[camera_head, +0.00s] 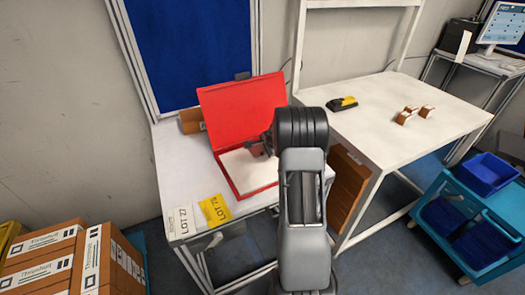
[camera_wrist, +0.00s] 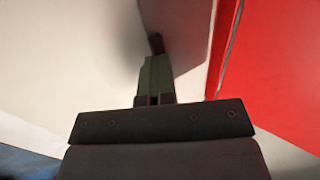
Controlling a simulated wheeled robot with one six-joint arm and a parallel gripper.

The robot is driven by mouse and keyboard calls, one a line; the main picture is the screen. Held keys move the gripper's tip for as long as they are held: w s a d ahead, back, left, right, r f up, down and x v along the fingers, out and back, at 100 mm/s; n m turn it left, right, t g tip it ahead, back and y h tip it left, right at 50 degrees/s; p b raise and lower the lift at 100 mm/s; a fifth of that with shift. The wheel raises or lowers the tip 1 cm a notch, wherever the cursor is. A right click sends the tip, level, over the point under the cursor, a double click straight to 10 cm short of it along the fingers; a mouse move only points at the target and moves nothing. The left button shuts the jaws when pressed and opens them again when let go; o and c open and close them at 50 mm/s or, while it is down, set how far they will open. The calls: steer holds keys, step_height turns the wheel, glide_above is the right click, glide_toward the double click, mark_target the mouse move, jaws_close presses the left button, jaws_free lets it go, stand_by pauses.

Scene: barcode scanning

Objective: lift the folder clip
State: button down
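An open red folder (camera_head: 240,108) lies on the left white table with its cover raised and white sheets (camera_head: 245,170) inside. It also shows as red surfaces at the right of the wrist view (camera_wrist: 285,80). My gripper (camera_head: 258,147) is over the folder, low near the sheets and in front of the raised cover. In the wrist view, its dark and green fingers (camera_wrist: 155,60) point away beside a grey panel (camera_wrist: 185,25). I cannot clearly make out the folder clip, which may be hidden behind my gripper. I cannot tell whether the fingers are open or shut.
A white label (camera_head: 180,221) and a yellow label (camera_head: 215,209) lie at the table's front. A brown roll or box (camera_head: 190,121) stands behind the folder. The right table (camera_head: 395,140) holds a black-and-yellow device (camera_head: 341,103) and small brown items (camera_head: 405,116).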

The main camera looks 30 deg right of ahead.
steer(key=shift+w+r+g+p, duration=0.15)
steer(key=shift+r+g+p, duration=0.25)
steer(key=shift+r+p, duration=1.1)
steer(key=shift+f+p, duration=0.5)
steer(key=shift+w+r+g, duration=0.2)
steer(key=shift+r+g, duration=0.2)
steer(key=shift+r, duration=0.45)
steer(key=shift+r, duration=0.3)
steer(key=shift+w+r+g, duration=0.2)
steer(key=shift+r+g, duration=0.2)
steer(key=shift+r, duration=0.3)
steer(key=shift+r, duration=0.25)
steer(key=shift+w+r+g, duration=0.2)
steer(key=shift+r+g, duration=0.3)
steer(key=shift+r, duration=0.3)
steer(key=shift+w+r, duration=0.1)
steer(key=shift+r, duration=0.3)
stand_by(0.4)
steer(key=shift+w+d+r+g, duration=0.1)
steer(key=shift+r+g, duration=0.4)
steer(key=shift+r, duration=0.1)
